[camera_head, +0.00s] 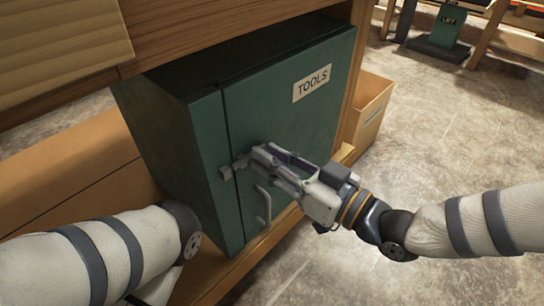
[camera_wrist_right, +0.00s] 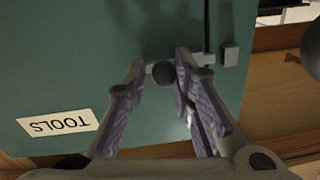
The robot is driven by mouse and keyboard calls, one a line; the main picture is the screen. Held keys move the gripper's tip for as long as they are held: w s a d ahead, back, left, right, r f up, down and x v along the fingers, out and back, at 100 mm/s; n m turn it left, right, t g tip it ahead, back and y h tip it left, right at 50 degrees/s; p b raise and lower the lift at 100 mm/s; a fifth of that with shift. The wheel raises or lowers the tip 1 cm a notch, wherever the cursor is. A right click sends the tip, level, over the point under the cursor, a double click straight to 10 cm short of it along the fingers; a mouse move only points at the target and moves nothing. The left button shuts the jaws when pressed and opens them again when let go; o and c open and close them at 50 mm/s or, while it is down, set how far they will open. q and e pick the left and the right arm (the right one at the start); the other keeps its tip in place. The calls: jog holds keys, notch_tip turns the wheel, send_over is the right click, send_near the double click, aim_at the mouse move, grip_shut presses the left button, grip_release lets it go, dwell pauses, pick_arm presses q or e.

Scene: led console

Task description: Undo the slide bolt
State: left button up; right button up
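The green tool cabinet (camera_head: 275,110) stands under the wooden bench, its door closed. The slide bolt (camera_head: 241,163) sits at the door's left edge in the head view. Its round dark knob (camera_wrist_right: 163,74) shows in the right wrist view, with the bolt's metal parts to its right and the keeper block (camera_wrist_right: 230,55) beyond the door seam. My right gripper (camera_head: 262,157) is at the bolt. In the wrist view its fingers are apart on either side of the knob, with a gap on the left; contact on the right is unclear. My left gripper is out of view.
A curved door handle (camera_head: 264,206) hangs below my right gripper. A TOOLS label (camera_head: 311,83) is on the door. A wooden crate (camera_head: 370,109) stands right of the cabinet, and open concrete floor (camera_head: 450,120) lies further right. My left forearm is in front at the lower left.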

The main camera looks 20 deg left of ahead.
jog(key=shift+o, duration=1.2)
jog(key=shift+w, duration=0.2)
jog(key=shift+s, duration=0.1)
jog(key=v, duration=1.2)
